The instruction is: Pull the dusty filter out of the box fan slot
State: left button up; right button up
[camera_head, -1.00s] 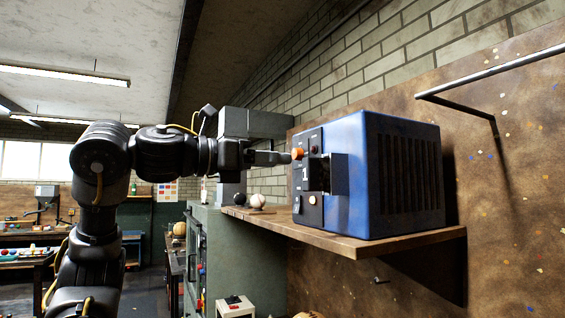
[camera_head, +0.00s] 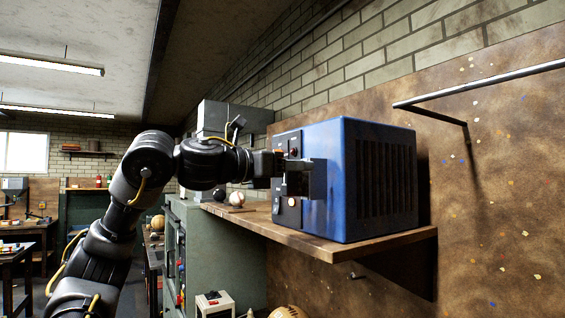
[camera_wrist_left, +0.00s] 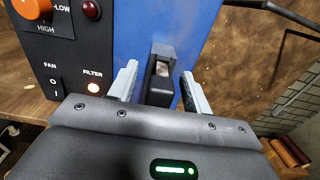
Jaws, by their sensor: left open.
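The blue box fan (camera_head: 345,180) sits on a wooden shelf, its dark control panel on the left side. In the left wrist view the panel (camera_wrist_left: 75,45) shows an orange knob, a red lamp and a lit lamp labelled FILTER. Beside the panel, a black handle-like tab (camera_wrist_left: 161,70) stands out from the blue side; it appears to be the filter's grip, and the dusty filter itself is hidden. My left gripper (camera_wrist_left: 158,72) is open, one pale finger on each side of the tab, with gaps visible. In the head view my left gripper (camera_head: 296,170) is at the panel side.
The wooden shelf (camera_head: 290,238) carries the fan, with a baseball (camera_head: 237,198) on its left part. A metal rail (camera_head: 480,82) juts from the speckled board at right. A green cabinet (camera_head: 228,255) stands below the shelf.

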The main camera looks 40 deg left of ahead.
pick_arm(q)
jog(key=shift+c, duration=0.3)
grip_shut()
jog(key=shift+s, duration=0.2)
jog(key=shift+v, duration=1.1)
jog(key=shift+s+a, duration=0.1)
jog(key=shift+v, duration=2.5)
